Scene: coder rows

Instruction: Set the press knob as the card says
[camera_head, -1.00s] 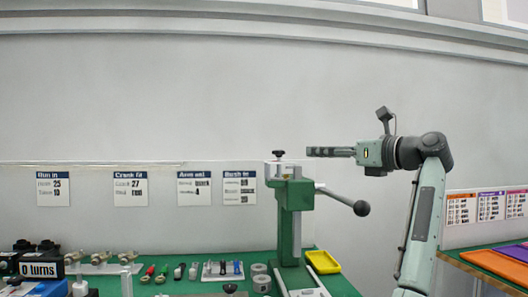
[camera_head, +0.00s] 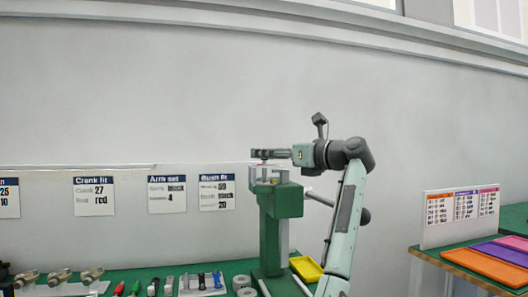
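The green press (camera_head: 271,232) stands on the green bench. Its small dark knob (camera_head: 264,162) is on top and mostly hidden by my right gripper (camera_head: 254,154). The fingers lie level at the knob, seen edge-on; I cannot tell if they touch it or how far apart they are. The "Bush fit" card (camera_head: 216,193) hangs on the wall left of the press; its last line reads 20, and the other lines are blurred. The knob's setting cannot be read. My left gripper is not in view.
The press lever (camera_head: 318,197) passes behind my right arm. A yellow tray (camera_head: 306,269) sits right of the press foot. Several small parts (camera_head: 202,281) lie to its left. A second bench at right holds orange (camera_head: 486,266) and purple (camera_head: 499,251) trays.

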